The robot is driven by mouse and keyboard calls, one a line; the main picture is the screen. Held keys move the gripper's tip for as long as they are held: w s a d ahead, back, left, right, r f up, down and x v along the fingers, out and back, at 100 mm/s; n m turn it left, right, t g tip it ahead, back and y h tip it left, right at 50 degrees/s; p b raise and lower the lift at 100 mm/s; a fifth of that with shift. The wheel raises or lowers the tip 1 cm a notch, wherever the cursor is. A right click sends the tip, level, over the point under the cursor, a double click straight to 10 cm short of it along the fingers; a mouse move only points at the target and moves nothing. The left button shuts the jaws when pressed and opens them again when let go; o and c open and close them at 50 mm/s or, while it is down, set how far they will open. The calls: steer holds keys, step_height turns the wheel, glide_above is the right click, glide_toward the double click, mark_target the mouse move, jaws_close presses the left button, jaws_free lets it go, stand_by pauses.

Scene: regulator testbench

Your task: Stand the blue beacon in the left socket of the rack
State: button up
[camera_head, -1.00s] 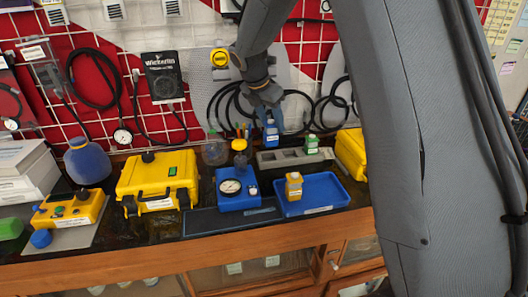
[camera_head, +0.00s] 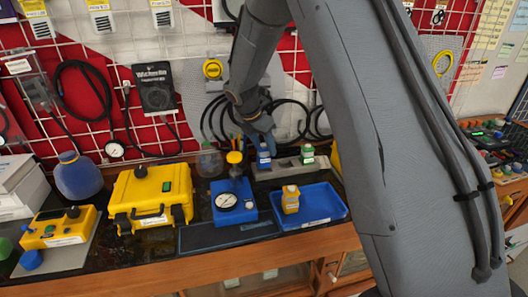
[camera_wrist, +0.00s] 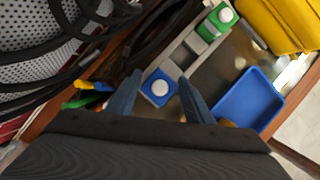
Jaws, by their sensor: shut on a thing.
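The blue beacon (camera_head: 264,156) is upright at the left end of the grey rack (camera_head: 281,173). My gripper (camera_head: 262,140) is shut on it from above. In the wrist view the blue beacon (camera_wrist: 159,87), with its white round top, is between the two fingers of my gripper (camera_wrist: 160,80). The grey rack (camera_wrist: 188,52) runs up and right from it. I cannot tell whether the beacon's base is inside the left socket or just above it; the socket is hidden. A green beacon (camera_head: 307,154) stands at the rack's right part.
A blue tray (camera_head: 335,207) with a yellow beacon (camera_head: 290,199) lies in front of the rack. A blue gauge box (camera_head: 228,210) and a yellow case (camera_head: 150,195) are to the left. Black hoses (camera_head: 215,115) hang behind. A yellow box (camera_wrist: 280,22) is near the green beacon.

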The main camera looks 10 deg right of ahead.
steer(key=shift+f+p, duration=0.3)
steer(key=shift+f, duration=1.1)
steer(key=shift+f, duration=0.1)
steer(key=o, duration=1.2)
steer(key=b+v, duration=0.4)
steer(key=v, duration=0.7)
steer(key=s+d+f+m+y, duration=0.1)
steer(key=s+f+m, duration=0.1)
steer(key=s+m, duration=0.6)
steer(key=s+d+f+m+y, duration=0.1)
steer(key=s+f+m, duration=0.1)
steer(key=s+m, duration=0.6)
steer(key=s+d+f+m+g+y, duration=0.1)
steer(key=s+f+m, duration=0.1)
steer(key=s+m, duration=0.7)
steer(key=shift+s+d+y, duration=0.2)
steer(key=shift+s+y, duration=0.2)
steer(key=shift+s, duration=1.35)
